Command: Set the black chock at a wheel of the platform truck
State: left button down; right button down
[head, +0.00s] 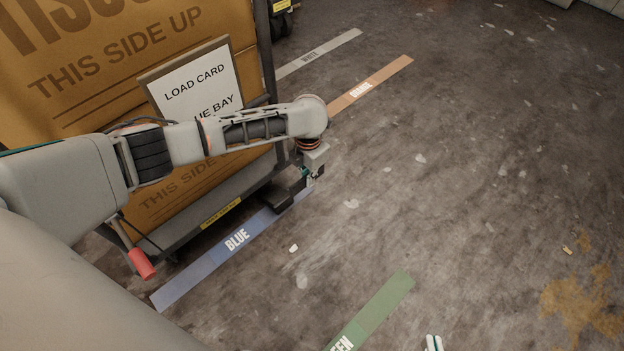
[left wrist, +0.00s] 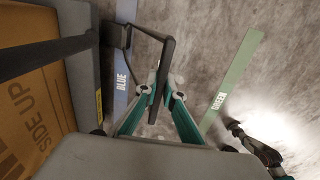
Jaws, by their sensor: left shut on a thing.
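The platform truck (head: 190,234) stands at the left with a big brown carton on its grey deck. The black chock (head: 284,197) is at the deck's right front corner, over the blue floor strip. My left gripper (head: 313,172) is just above and right of it. In the left wrist view, my left gripper's teal fingers (left wrist: 157,92) are shut on the chock's thin black handle, with the chock's dark body (left wrist: 114,35) beside the deck edge. The wheel at that corner is hidden, and I cannot tell whether the chock touches the floor or wheel. A fingertip of my right gripper (head: 433,343) shows at the bottom edge; its opening is unclear.
Floor strips are marked: blue (head: 236,240) along the truck, green (head: 375,315) in front, orange (head: 372,84) and white (head: 318,54) behind. A red-ended handle (head: 141,263) sticks out at the truck's near end. The floor to the right is clear.

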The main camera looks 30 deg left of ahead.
pick_arm(q)
jog(key=shift+w+a+r, duration=0.1)
jog(key=shift+w, duration=0.05)
jog(key=shift+f, duration=0.2)
dwell(0.5)
jog(key=c, duration=2.1)
grip_release()
jog(key=shift+f, duration=0.1)
notch_tip(320, 180, up, 12)
